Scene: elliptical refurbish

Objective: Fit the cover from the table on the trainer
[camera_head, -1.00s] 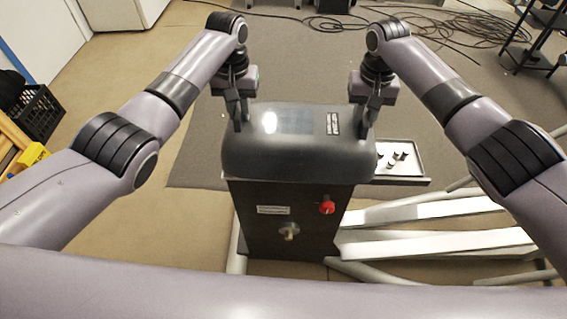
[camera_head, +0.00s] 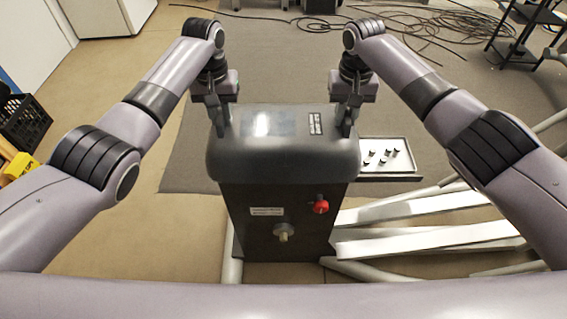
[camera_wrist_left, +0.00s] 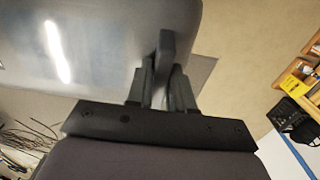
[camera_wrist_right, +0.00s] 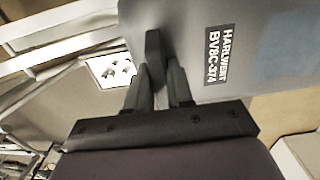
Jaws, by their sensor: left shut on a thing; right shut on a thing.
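The cover (camera_head: 284,158) is a dark grey rounded shell with a label and a flat panel on top. It is level over the dark upright body of the trainer (camera_head: 262,232), its front overhanging the body's top. I cannot tell whether it rests on the body or hangs just above it. My left gripper (camera_head: 220,124) is shut on a tab at the cover's left side, also seen in the left wrist view (camera_wrist_left: 165,72). My right gripper (camera_head: 347,122) is shut on a tab at the right side, also seen in the right wrist view (camera_wrist_right: 156,72). The cover's underside is hidden.
A red knob (camera_head: 321,205) and a pale knob (camera_head: 283,233) stick out of the body's front. A tray (camera_head: 402,173) with several small dark parts is at the right. Pale rails (camera_head: 425,240) extend right. A black crate (camera_head: 28,117) is far left; cables lie behind.

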